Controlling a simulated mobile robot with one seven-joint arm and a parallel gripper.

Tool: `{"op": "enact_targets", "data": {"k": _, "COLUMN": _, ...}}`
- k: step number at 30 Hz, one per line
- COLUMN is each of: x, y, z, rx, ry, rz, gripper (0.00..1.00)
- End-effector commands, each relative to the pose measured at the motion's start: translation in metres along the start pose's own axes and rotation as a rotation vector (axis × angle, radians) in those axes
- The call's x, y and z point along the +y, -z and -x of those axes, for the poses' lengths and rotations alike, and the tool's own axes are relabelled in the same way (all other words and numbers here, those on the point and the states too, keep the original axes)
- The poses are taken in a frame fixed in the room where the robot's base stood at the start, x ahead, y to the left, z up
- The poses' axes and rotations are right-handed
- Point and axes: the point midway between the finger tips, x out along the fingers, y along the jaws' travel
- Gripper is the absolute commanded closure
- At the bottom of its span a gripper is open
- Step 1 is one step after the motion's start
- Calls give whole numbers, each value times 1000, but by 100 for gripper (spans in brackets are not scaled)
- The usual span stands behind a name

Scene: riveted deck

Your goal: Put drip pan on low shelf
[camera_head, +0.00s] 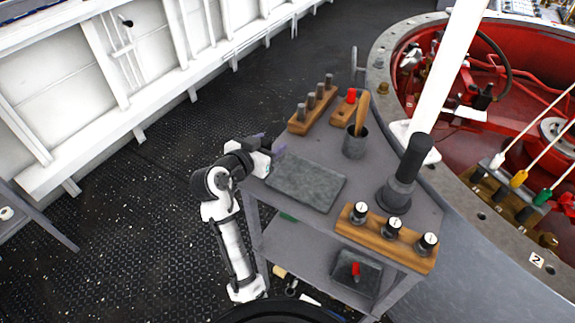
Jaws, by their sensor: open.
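A grey two-level cart stands in the middle, with its low shelf (310,252) under the top. A dark, shallow square tray (343,279) that looks like the drip pan sits on the low shelf at the right, with a small red-topped item in it. A flat grey rectangular slab or mat (306,183) lies on the cart top; I cannot tell whether it has a rim. My gripper (272,154) is open and empty at the cart top's left corner, beside the slab. The top hides part of the low shelf.
The cart top also holds a wooden block with dark pegs (313,108), a cup with a wooden handle (355,143), a dark-handled lever (404,178) and a knob board (387,237). A red-lined round pit (440,60) is at right. Dark floor is open at left.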

Motion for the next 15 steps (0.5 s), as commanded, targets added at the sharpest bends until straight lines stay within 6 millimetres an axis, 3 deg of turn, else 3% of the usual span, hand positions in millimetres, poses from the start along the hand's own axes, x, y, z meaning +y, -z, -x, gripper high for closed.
{"op": "enact_targets", "data": {"k": 6, "x": 0, "y": 0, "z": -1, "rx": 0, "ry": 0, "rz": 0, "gripper": 47}}
{"op": "enact_targets", "data": {"k": 15, "x": 0, "y": 0, "z": -1, "rx": 0, "ry": 0, "rz": 0, "gripper": 87}}
